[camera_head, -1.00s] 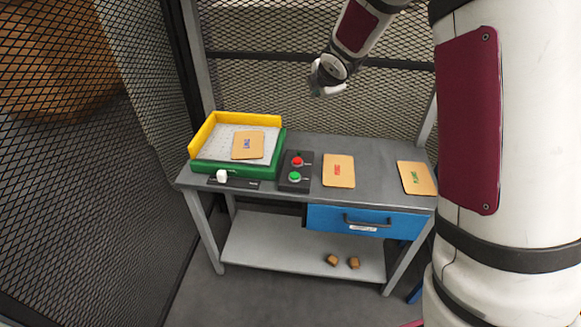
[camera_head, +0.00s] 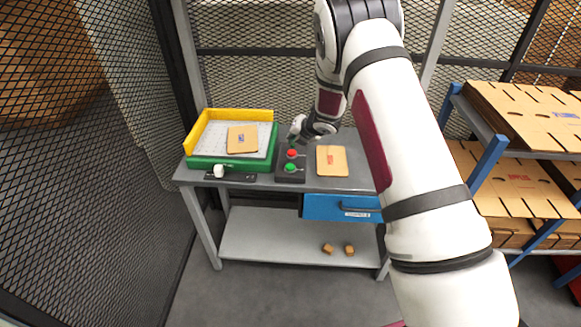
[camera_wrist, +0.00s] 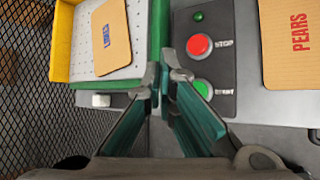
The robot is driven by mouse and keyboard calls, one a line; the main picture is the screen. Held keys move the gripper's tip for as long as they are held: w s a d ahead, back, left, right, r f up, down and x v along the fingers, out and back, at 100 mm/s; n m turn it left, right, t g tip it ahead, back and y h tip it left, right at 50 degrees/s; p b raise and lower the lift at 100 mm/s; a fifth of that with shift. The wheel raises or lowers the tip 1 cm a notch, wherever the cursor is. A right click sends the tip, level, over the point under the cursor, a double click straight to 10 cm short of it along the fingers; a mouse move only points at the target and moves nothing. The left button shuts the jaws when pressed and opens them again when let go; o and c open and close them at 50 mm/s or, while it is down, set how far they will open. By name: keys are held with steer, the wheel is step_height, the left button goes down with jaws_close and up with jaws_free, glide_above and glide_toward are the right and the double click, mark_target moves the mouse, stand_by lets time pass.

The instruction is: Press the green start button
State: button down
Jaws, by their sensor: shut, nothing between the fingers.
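The green start button (camera_head: 290,167) sits on a dark control box (camera_head: 288,177) on the workbench, in front of the red stop button (camera_head: 292,154). In the wrist view the green button (camera_wrist: 202,88) is below the red button (camera_wrist: 199,46), and my finger partly covers its label. My gripper (camera_head: 295,132) is above the back of the bench, close to the control box. In the wrist view my gripper (camera_wrist: 164,82) is shut and empty, its tips left of the green button. I see no contact with the button.
A green and yellow tray (camera_head: 228,162) holding a cardboard blank (camera_head: 242,140) stands left of the box. A blank marked PEARS (camera_head: 331,161) lies to its right. Shelves of cardboard (camera_head: 530,115) stand at right; mesh fencing is behind and at left.

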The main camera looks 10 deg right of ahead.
mark_target(293, 165)
steer(key=shift+f+b, duration=0.45)
steer(key=shift+f, duration=3.95)
steer(key=shift+f, duration=0.35)
